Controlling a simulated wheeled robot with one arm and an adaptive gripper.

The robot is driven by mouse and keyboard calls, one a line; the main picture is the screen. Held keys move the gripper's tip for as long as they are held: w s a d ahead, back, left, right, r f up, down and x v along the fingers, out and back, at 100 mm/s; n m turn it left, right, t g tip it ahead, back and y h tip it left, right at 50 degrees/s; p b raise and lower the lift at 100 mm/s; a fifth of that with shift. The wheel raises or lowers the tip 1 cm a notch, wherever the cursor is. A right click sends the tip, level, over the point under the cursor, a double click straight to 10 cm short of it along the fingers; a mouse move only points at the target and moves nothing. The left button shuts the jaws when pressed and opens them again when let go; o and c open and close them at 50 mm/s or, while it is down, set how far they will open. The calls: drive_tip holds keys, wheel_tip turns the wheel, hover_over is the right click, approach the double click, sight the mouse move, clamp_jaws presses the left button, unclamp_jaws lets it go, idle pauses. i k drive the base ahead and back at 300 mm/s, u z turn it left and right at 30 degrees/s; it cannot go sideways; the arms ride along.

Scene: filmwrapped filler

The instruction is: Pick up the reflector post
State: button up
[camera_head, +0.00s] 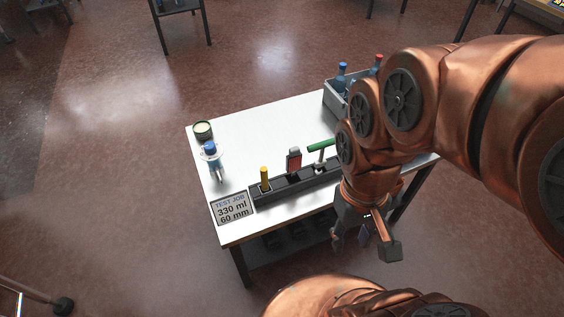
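A small upright piece with a red face and grey body (293,161), which looks like the reflector post, stands in a long black rack (284,189) on the white table. It stands between a yellow-topped peg (265,178) and a green T-shaped handle (321,146). My gripper (364,246) hangs at the table's front edge, right of and nearer than the post, clear of it. Its fingers are spread apart and nothing is seen held between them. My arm hides the right end of the rack.
A sign (232,208) reading "TEST JOB 330 ml 60 mm" lies at the table's front left corner. A grey crate (335,104) with bottles is at the back right. The table's back middle (265,122) is clear.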

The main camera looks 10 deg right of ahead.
sight(294, 161)
drive_tip(key=u, duration=2.65)
drive_tip(key=k, duration=1.2)
